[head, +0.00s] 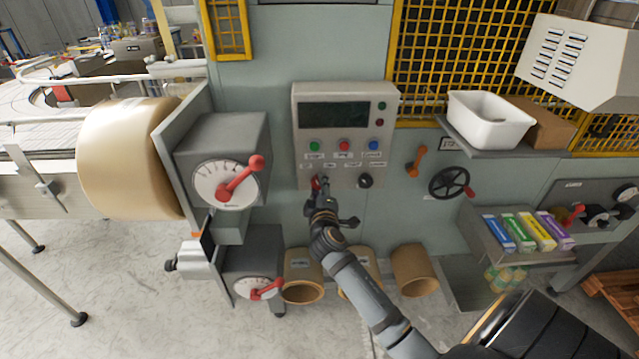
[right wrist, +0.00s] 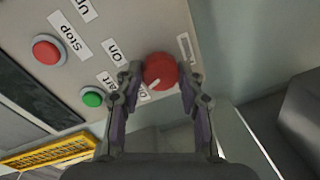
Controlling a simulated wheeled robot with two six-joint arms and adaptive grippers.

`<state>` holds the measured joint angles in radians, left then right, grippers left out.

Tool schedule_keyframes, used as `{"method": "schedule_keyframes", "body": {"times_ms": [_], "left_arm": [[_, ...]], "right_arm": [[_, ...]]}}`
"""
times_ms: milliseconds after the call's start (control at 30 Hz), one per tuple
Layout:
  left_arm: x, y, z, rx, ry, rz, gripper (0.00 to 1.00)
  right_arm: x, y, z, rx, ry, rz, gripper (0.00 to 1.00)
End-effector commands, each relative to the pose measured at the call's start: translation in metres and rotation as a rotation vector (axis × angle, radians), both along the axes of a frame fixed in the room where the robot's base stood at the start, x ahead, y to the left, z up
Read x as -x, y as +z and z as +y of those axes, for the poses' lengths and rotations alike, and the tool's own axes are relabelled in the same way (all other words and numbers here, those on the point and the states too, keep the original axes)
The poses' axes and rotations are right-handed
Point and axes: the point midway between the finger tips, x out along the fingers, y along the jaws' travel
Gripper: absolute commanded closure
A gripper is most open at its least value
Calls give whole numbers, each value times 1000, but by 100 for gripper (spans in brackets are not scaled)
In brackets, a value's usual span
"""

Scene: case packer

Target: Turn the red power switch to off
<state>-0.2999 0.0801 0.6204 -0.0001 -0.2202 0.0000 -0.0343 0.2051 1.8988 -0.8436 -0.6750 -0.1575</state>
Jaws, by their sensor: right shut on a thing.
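The red power switch (right wrist: 160,70) is a round knob at the lower left of the grey control panel (head: 346,110). It has a white mark, which points down and left in the right wrist view, toward a partly hidden label. An "On" label (right wrist: 115,53) lies left of the knob in that view. My right gripper (head: 317,186) is at the panel, its two fingers on either side of the knob, shut on it. The gripper hides most of the knob in the head view. My left gripper is not in view.
Green (head: 314,146), red (head: 344,146) and blue (head: 376,146) buttons sit just above the switch. A black knob (head: 365,181) is to its right. A grey dial box with a red lever (head: 240,178) stands left. An orange handle (head: 416,161) and black handwheel (head: 451,183) are further right.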

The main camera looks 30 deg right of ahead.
Motion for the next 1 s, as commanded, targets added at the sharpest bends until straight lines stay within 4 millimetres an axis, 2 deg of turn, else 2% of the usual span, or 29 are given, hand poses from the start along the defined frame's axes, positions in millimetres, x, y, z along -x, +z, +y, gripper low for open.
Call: {"method": "schedule_keyframes", "body": {"times_ms": [100,433,1000], "left_arm": [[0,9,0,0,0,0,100],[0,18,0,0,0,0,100],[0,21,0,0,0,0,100]], "right_arm": [[0,2,0,76,0,48,93],[0,1,1,236,0,146,93],[0,0,1,297,0,181,93]]}}
